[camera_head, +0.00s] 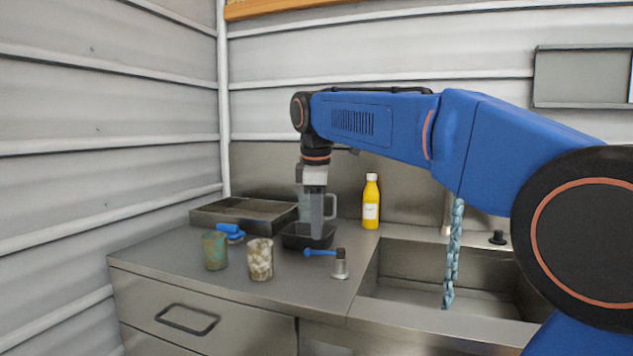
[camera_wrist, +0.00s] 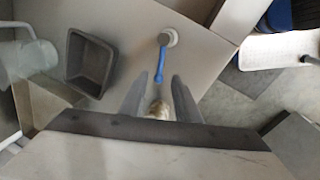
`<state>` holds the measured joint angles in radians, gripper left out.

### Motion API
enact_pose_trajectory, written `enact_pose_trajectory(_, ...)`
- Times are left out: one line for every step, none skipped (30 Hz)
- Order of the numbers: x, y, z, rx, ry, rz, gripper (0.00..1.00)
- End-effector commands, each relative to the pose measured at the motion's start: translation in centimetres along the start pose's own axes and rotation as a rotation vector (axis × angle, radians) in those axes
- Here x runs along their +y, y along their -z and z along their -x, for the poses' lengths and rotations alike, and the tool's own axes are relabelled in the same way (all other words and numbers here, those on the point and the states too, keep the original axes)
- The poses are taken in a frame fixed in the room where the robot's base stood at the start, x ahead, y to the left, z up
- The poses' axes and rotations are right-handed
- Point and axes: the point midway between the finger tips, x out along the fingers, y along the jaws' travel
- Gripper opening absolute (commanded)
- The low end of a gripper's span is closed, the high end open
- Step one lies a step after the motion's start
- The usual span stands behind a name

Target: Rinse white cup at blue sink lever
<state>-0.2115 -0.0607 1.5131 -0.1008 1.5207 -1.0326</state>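The white cup (camera_head: 260,259), stained with brown patches, stands upright on the counter near its front edge. In the wrist view a small part of it (camera_wrist: 158,110) shows between my fingers; the rest is hidden. My gripper (camera_head: 316,238) points down above the counter, behind and right of the cup in the head view. In the wrist view its fingers (camera_wrist: 161,80) are apart, with nothing held. The blue lever (camera_head: 320,252) sits on a silver post right of the cup; it also shows in the wrist view (camera_wrist: 160,53). A bluish water stream (camera_head: 454,258) falls into the sink (camera_head: 400,298).
A green-brown cup (camera_head: 215,251) stands left of the white cup. A black bowl (camera_head: 296,243) and clear pitcher (camera_head: 331,203) are by my gripper. A yellow bottle (camera_head: 371,205), a grey tray (camera_head: 210,217) and a blue object (camera_head: 229,231) stand farther back.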

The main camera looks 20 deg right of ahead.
Motion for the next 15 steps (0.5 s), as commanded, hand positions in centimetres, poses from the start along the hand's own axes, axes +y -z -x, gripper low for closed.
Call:
enact_pose_trajectory(0.1, 0.1, 1.1, 0.002, -0.003, 0.000, 0.30)
enact_pose_trajectory(0.1, 0.1, 1.7, 0.002, -0.003, 0.000, 0.30)
enact_pose_trajectory(0.1, 0.1, 2.5, 0.002, -0.003, 0.000, 0.30)
enact_pose_trajectory(0.1, 0.1, 3.1, 0.002, -0.003, 0.000, 0.30)
enact_pose_trajectory(0.1, 0.1, 3.7, 0.002, -0.003, 0.000, 0.30)
enact_pose_trajectory(0.1, 0.1, 4.5, 0.002, -0.003, 0.001, 0.30)
enact_pose_trajectory(0.1, 0.1, 5.1, 0.002, -0.002, 0.001, 0.30)
enact_pose_trajectory(0.1, 0.1, 5.7, 0.002, -0.003, 0.001, 0.30)
enact_pose_trajectory(0.0, 0.1, 6.5, 0.002, -0.002, 0.001, 0.30)
enact_pose_trajectory(0.1, 0.1, 7.1, 0.002, -0.003, 0.001, 0.30)
enact_pose_trajectory(0.1, 0.1, 7.6, 0.002, -0.002, 0.001, 0.30)
enact_pose_trajectory(0.1, 0.1, 8.3, 0.002, -0.002, 0.001, 0.30)
enact_pose_trajectory(0.1, 0.1, 8.7, 0.002, -0.002, 0.001, 0.30)
enact_pose_trajectory(0.0, 0.1, 9.1, 0.001, -0.001, 0.001, 0.30)
enact_pose_trajectory(0.1, 0.1, 9.7, 0.001, -0.002, 0.001, 0.30)
